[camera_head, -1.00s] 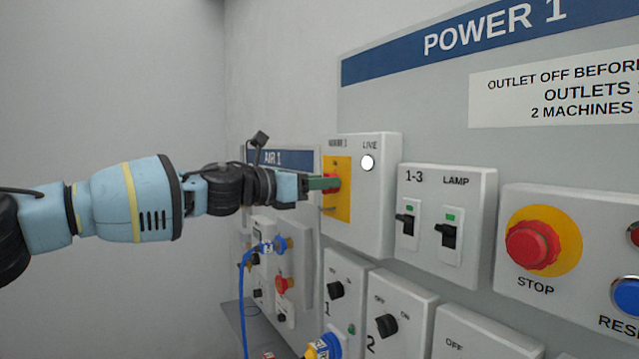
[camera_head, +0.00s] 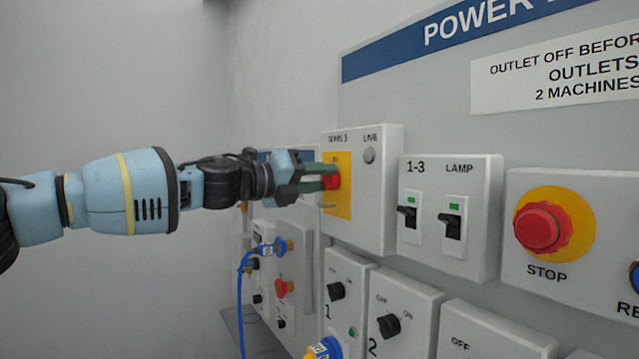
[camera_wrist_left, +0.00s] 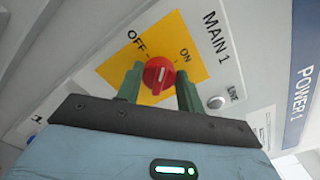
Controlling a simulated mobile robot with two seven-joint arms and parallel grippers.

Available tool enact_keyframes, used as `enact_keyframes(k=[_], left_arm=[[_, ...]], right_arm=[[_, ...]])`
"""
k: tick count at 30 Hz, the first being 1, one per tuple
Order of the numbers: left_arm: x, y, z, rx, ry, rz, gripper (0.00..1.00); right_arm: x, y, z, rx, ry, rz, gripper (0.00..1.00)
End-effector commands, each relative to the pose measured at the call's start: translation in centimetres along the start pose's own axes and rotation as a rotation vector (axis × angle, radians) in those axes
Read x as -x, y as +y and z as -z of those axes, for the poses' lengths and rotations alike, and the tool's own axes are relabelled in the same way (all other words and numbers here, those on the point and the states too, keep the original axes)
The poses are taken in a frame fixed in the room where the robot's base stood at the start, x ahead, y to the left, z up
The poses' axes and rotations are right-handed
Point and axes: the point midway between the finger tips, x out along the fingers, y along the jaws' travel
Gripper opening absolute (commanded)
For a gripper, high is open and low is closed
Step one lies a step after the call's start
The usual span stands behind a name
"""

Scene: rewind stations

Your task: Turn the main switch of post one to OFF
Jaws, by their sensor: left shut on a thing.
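The main switch is a red rotary knob (camera_head: 332,180) on a yellow plate (camera_head: 343,208), on the grey MAIN 1 box at the left of the POWER 1 panel. My left gripper (camera_head: 334,177) is shut on the knob, its two green fingers on either side of it. In the left wrist view the knob (camera_wrist_left: 158,76) sits between the fingertips, with OFF printed at its upper left and ON at its upper right. I cannot tell for sure which mark its white line points to. The LIVE lamp (camera_head: 369,156) is grey and unlit. My right gripper is not in view.
To the right are a 1-3/LAMP switch box (camera_head: 482,178) and a red STOP button (camera_head: 541,227). Below are outlet boxes with black knobs (camera_head: 336,291). The AIR 1 panel with a blue hose (camera_head: 240,310) is behind and below my left arm. The left side is clear.

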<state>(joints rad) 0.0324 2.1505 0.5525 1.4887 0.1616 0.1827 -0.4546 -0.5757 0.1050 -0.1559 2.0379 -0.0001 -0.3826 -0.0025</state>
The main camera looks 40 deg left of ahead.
Motion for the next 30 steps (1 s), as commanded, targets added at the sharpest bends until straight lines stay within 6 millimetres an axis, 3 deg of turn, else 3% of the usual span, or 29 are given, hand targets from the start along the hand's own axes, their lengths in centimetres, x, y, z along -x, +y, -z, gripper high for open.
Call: enact_keyframes(k=[18, 30], left_arm=[[-0.02, 0.19, 0.15, 0.563, 0.003, -0.001, 0.14], [-0.03, 0.23, 0.23, 0.780, 0.004, 0.000, 0.14]], right_arm=[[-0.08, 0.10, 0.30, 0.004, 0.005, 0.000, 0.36], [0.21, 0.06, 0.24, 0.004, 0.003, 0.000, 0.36]])
